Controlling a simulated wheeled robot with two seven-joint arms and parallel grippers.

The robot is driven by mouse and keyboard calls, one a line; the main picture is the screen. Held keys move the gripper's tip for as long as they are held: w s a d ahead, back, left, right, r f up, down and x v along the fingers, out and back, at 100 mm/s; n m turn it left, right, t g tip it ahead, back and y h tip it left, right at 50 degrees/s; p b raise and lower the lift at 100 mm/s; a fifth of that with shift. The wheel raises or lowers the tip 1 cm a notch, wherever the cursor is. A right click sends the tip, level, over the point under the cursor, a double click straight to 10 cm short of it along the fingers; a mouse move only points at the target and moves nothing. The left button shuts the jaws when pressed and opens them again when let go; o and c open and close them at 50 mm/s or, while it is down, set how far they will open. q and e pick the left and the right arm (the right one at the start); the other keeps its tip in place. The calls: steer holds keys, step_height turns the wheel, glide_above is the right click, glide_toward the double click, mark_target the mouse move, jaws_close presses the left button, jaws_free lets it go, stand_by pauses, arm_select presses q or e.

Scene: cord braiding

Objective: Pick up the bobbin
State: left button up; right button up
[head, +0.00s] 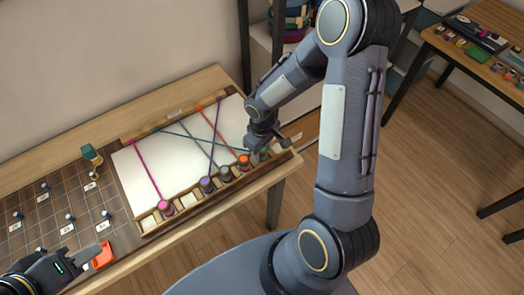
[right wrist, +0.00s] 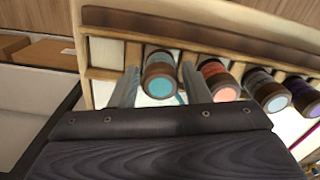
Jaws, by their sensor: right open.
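A wooden bobbin with a teal end (right wrist: 161,86) sits in the slotted rack (head: 190,198) at the board's near edge. My right gripper (head: 258,154) is over the rack's right end. In the right wrist view its two fingers (right wrist: 158,84) stand apart, one on each side of the teal bobbin; whether they touch it I cannot tell. An orange bobbin (right wrist: 216,79) is beside the right finger. Grey (head: 225,174), purple (head: 207,185) and pink (head: 165,208) bobbins sit further left. My left gripper (head: 90,254) is at the lower left; its opening is unclear.
Pink, purple, orange and teal cords cross the white board (head: 140,172). A dark grid mat (head: 50,228) with several small pegs, a green-topped bottle (head: 91,154) and an orange piece (head: 103,257) are to the left. Another table (head: 470,60) stands at the upper right.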

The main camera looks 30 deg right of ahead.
steer(key=c, duration=0.8)
steer(key=shift+o, duration=0.2)
steer(key=shift+r, duration=0.55)
steer(key=s+a+r+b, duration=0.3)
steer(key=s+a+r, duration=0.5)
steer(key=a+r, duration=0.3)
steer(key=shift+a+r, duration=0.3)
steer(key=shift+r, duration=0.15)
